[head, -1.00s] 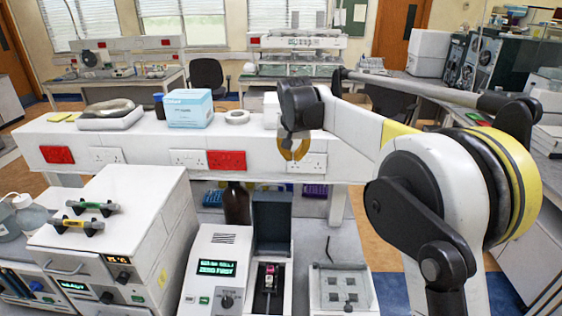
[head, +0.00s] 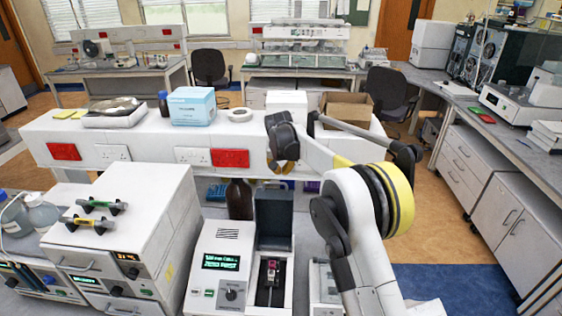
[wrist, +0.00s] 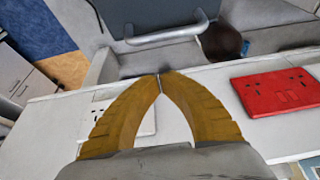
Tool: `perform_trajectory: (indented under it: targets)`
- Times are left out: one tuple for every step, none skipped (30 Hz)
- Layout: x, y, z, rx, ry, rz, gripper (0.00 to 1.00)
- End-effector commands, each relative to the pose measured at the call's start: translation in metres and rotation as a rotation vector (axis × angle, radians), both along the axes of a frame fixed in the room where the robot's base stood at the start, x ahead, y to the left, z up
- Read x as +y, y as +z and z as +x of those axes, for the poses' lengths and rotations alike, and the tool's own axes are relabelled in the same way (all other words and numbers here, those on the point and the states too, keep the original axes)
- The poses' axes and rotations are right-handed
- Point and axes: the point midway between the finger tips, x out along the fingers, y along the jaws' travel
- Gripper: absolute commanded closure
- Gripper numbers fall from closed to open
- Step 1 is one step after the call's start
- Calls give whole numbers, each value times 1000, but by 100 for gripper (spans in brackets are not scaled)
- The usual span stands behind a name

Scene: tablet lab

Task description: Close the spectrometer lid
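The spectrometer (head: 222,258) is a white unit with a lit green display, on the bench at bottom centre of the head view. Its dark grey lid (head: 274,220) stands open and upright behind a compartment holding a small pink-topped item (head: 271,272). In the wrist view, a dark grey panel with a grey bar handle (wrist: 165,36) at the top looks like the lid's outer side. My gripper (wrist: 160,76) has its yellow fingertips together with nothing between them. In the head view, my gripper (head: 282,167) is by the shelf front, above and behind the lid, partly hidden by its wrist.
A white shelf (head: 130,131) with red and white sockets runs behind the lid. A brown bottle (head: 239,199) stands below it, left of the lid. A white instrument (head: 130,215) stands at left. A small tray unit (head: 325,280) at right is partly hidden by my arm.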

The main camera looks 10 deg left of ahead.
Motion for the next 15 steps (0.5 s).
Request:
perform_trajectory:
  targets:
    - [0,4,-10,0,2,0,100]
    - [0,3,-14,0,2,0,100]
    - [-1,2,-18,0,1,0,100]
    - [-1,2,-22,0,1,0,100]
    - [-1,2,-25,0,1,0,100]
    - [-1,1,-28,0,1,0,100]
    - [-1,1,-30,0,1,0,100]
    - [-1,1,-32,0,0,0,100]
    - [-2,1,-34,0,0,0,100]
    - [-2,0,-34,0,0,0,100]
    - [-2,0,-35,0,0,0,100]
    - [-2,0,-36,0,0,0,100]
    - [-2,0,-36,0,0,0,100]
    - [-2,0,-36,0,0,0,100]
    - [-2,0,-36,0,0,0,100]
